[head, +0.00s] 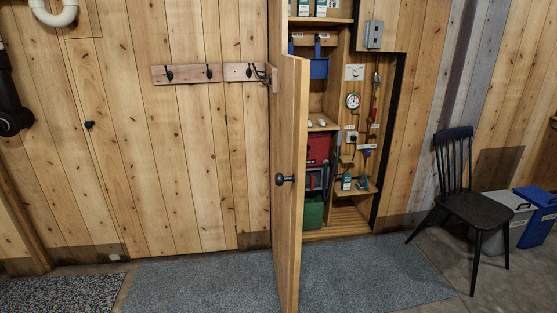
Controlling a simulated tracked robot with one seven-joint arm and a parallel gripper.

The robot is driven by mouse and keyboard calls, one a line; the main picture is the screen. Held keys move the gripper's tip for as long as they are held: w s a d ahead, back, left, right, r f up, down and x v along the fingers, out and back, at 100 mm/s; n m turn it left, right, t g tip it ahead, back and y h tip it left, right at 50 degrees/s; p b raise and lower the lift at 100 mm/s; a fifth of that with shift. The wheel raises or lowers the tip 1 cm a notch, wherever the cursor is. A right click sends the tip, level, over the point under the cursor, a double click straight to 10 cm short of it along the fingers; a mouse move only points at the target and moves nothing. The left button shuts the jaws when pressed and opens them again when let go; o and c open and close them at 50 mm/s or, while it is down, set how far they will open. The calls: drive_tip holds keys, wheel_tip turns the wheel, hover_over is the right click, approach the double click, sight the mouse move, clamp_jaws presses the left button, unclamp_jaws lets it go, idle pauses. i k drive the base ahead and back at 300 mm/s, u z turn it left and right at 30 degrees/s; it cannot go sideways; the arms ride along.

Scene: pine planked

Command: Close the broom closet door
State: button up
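The broom closet door (292,225) is a pine plank door and stands wide open. It juts out from the wall toward me, so I see it at a steep angle, almost edge-on. A dark knob (279,180) sits about midway up the door. The closet opening (347,215) is to the right of the door. Inside are shelves with a blue bin (319,68), a red box (317,148), a green box (313,211) and small tools on the side wall. My gripper is not in view.
A grey mat (375,270) lies before the closet and continues left of the door. A black chair (475,208) and grey and blue bins (537,218) stand at right. A hook rail (187,74) is on the left wall. The floor before the opening looks clear.

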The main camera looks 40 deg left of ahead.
sight(287, 77)
drive_tip(key=u, duration=1.7)
drive_tip(key=i, duration=0.95)
drive_tip(key=z, duration=0.3)
drive_tip(key=k, duration=1.25)
drive_tip(key=u, duration=0.05)
